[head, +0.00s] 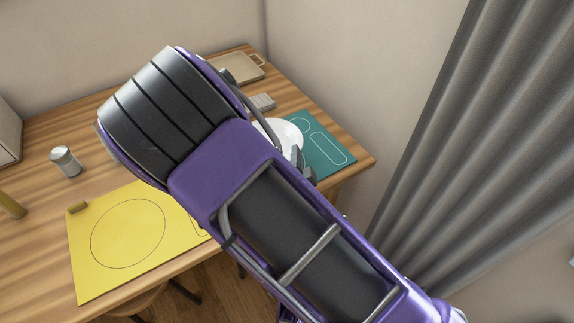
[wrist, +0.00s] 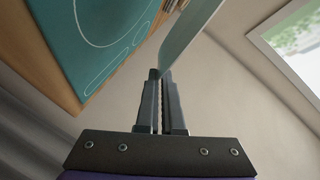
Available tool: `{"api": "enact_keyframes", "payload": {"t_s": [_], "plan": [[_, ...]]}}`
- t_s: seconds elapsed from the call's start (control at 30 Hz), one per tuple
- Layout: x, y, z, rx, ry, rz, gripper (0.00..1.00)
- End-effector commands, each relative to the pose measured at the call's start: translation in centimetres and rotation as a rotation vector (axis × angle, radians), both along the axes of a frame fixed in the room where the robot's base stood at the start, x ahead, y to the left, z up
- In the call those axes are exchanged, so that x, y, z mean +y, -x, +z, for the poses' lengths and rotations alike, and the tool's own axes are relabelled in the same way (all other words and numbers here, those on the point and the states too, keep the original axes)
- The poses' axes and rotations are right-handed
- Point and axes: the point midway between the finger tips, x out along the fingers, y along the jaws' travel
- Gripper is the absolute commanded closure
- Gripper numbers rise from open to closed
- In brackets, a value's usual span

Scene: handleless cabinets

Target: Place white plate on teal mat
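The white plate (head: 288,133) shows partly behind my arm in the head view, overlapping the left part of the teal mat (head: 330,163). In the wrist view the plate (wrist: 188,38) is a thin, tilted sheet seen nearly edge-on, with its rim between the fingertips of my gripper (wrist: 161,76). The fingers are close together on that rim. The teal mat (wrist: 90,35) with white outlines lies to the left of the plate there, and a gap seems to show between them. In the head view my arm hides most of my gripper and part of the plate.
A yellow mat (head: 130,232) lies at the table's front, with a small brown block (head: 77,207) at its corner. A silver shaker (head: 66,161) stands at left. A tray (head: 240,67) and a grey ridged item (head: 262,102) are at the back. A curtain (head: 470,130) hangs at right.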

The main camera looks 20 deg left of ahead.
Motion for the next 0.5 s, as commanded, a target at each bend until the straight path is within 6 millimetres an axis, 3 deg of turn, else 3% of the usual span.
{"api": "enact_keyframes", "payload": {"t_s": [0.1,0.33,0.5], "plan": [[-0.1,-0.1,-2.3,-0.003,0.001,-0.002,1.0],[-0.1,-0.1,-4.0,-0.003,-0.001,-0.003,1.0],[-0.1,-0.1,-6.6,-0.002,0.0,-0.003,1.0]]}}
